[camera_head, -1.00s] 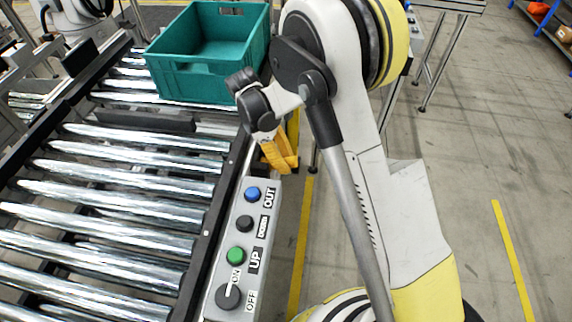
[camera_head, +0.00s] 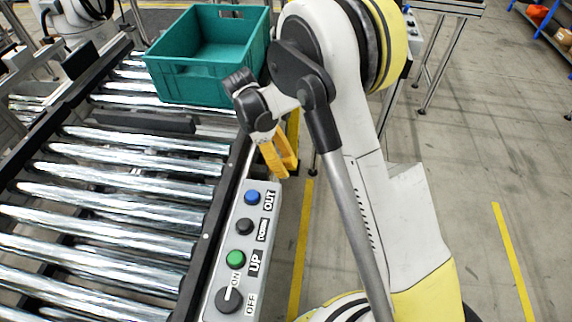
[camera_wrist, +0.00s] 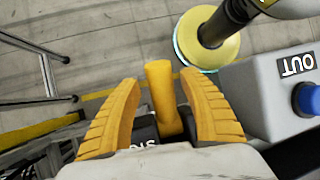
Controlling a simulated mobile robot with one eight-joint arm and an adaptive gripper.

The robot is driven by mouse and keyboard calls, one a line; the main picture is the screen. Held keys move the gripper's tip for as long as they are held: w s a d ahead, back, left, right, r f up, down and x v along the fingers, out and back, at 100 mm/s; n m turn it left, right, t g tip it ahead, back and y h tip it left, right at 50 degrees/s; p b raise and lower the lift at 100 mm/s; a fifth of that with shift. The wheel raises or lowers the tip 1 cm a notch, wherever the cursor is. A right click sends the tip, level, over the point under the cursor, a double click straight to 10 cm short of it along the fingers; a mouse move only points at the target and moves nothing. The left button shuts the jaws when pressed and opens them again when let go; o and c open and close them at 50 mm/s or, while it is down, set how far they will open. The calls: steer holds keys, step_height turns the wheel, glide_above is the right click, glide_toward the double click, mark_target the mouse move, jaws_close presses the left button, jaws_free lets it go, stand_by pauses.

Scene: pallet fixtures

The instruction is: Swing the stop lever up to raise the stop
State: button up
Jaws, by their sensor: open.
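My gripper (camera_head: 279,158) is at the right side of the conveyor, beyond the button box. In the wrist view its two yellow fingers (camera_wrist: 158,82) are spread apart. A yellow-orange round handle (camera_wrist: 162,98), apparently the stop lever's grip, stands between them, with a visible gap to the right finger's tip. Its lower end meets a dark part beside a partly hidden label (camera_wrist: 142,145). In the head view I cannot make out the lever apart from the fingers. A dark bar (camera_head: 140,124) lies across the rollers; I cannot tell whether it is the stop.
A green crate (camera_head: 205,84) sits on the rollers at the far end. The grey button box (camera_head: 240,218) with its buttons and knob is close to the gripper; its edge also shows in the wrist view (camera_wrist: 262,92). Open floor lies to the right.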

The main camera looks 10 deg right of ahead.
steer(key=v, duration=1.1)
steer(key=shift+a+r, duration=0.1)
steer(key=shift+r, duration=0.1)
steer(key=shift+r, duration=0.3)
steer(key=s+d+r+m+t+y, duration=0.3)
steer(key=s+d+r+m+t, duration=0.25)
steer(key=s+d+r, duration=0.35)
steer(key=s+d+m+t+y, duration=0.1)
steer(key=s+d+m+t, duration=0.3)
steer(key=s+m, duration=0.4)
steer(key=s+t, duration=0.1)
steer(key=s, duration=0.1)
steer(key=shift+s+t, duration=0.35)
steer(key=shift+s, duration=0.05)
